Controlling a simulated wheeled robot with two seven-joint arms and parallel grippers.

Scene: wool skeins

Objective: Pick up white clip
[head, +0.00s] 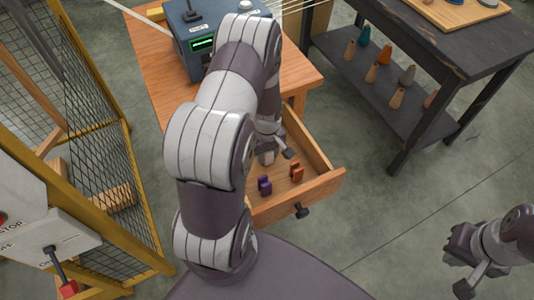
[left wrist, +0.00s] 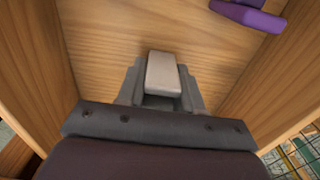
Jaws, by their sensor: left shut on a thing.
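The white clip (left wrist: 162,74) shows in the left wrist view as a pale block between the fingers of my left gripper (left wrist: 160,92). The gripper is shut on it, low inside the open wooden drawer (head: 322,184). In the head view my left gripper (head: 278,153) reaches down into the drawer, and I cannot make out the clip there. My right gripper (head: 466,268) is at the lower right over the floor, empty, with its fingers apart.
A purple clip (head: 265,185) and an orange clip (head: 297,172) stand in the drawer near its front. The purple one also shows in the left wrist view (left wrist: 248,16). Drawer walls flank the gripper. A dark shelf table (head: 440,50) with several cones stands at right, a yellow mesh fence (head: 130,200) at left.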

